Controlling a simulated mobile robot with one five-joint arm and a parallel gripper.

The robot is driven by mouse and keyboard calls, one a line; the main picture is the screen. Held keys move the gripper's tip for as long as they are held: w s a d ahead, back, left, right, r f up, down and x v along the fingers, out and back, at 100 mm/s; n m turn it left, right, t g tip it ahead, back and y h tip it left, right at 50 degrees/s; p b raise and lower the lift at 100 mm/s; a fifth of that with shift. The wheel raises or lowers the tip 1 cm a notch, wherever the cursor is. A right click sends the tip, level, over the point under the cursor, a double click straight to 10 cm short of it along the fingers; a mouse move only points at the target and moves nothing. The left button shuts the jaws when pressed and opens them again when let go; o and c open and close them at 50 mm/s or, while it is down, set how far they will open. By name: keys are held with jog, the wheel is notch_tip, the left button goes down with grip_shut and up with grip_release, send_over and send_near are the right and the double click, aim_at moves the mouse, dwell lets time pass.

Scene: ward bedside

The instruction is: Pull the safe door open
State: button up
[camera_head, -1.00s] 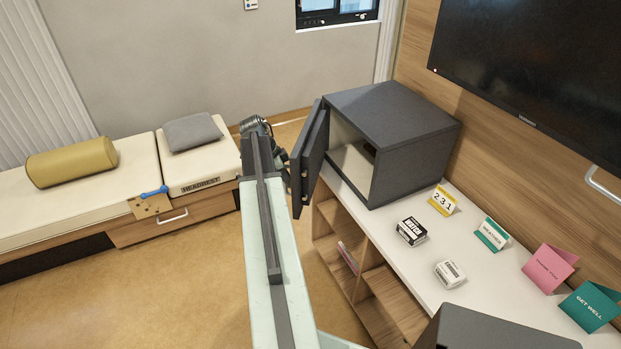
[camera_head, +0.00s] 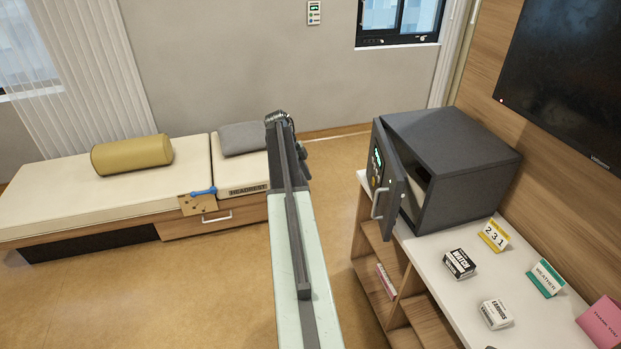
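The dark grey safe (camera_head: 465,170) stands on the white top of the wooden shelf unit, at the right. Its door (camera_head: 393,180) is ajar, with a gap into the pale inside. The door's outer face shows a lit keypad (camera_head: 377,160) and a silver bar handle (camera_head: 378,203). My arm reaches forward up the middle of the picture. My gripper (camera_head: 303,150) is at its far end, left of the door and apart from the handle in the picture. It is mostly hidden behind the arm, and its fingers cannot be made out.
A watch box (camera_head: 459,264), an earbuds box (camera_head: 496,314), a number card (camera_head: 495,235), a weather card (camera_head: 546,278) and a pink card (camera_head: 603,322) stand on the top. A bed (camera_head: 90,205) with a yellow bolster (camera_head: 132,155) is at the left. Floor (camera_head: 220,290) is clear between.

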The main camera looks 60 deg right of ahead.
jog(key=p+v, duration=0.6)
jog(key=v, duration=0.1)
jog(key=shift+r, duration=0.15)
jog(key=shift+w, duration=0.1)
jog(key=w+a+n, duration=0.2)
jog(key=w+a, duration=0.3)
jog(key=a, duration=0.4)
jog(key=w+a+n+t+h, duration=0.1)
jog(key=w+a+n, duration=0.1)
jog(key=w+a, duration=0.5)
jog(key=w+a+n, duration=0.1)
jog(key=w+a, duration=0.2)
jog(key=a, duration=0.9)
jog(key=s+a+n+t+y, duration=0.1)
jog(key=s+a+n, duration=0.1)
jog(key=a+n, duration=0.7)
jog(key=s+a+f+n+t, duration=0.1)
jog(key=s+a+n, duration=0.2)
jog(key=a+n, duration=0.6)
jog(key=s+a+f+n+t+y, duration=0.1)
jog(key=s+a+n, duration=0.2)
jog(key=a+n, duration=0.6)
jog(key=a, duration=0.6)
jog(key=shift+s+a+y, duration=0.2)
jog(key=shift+y, duration=0.1)
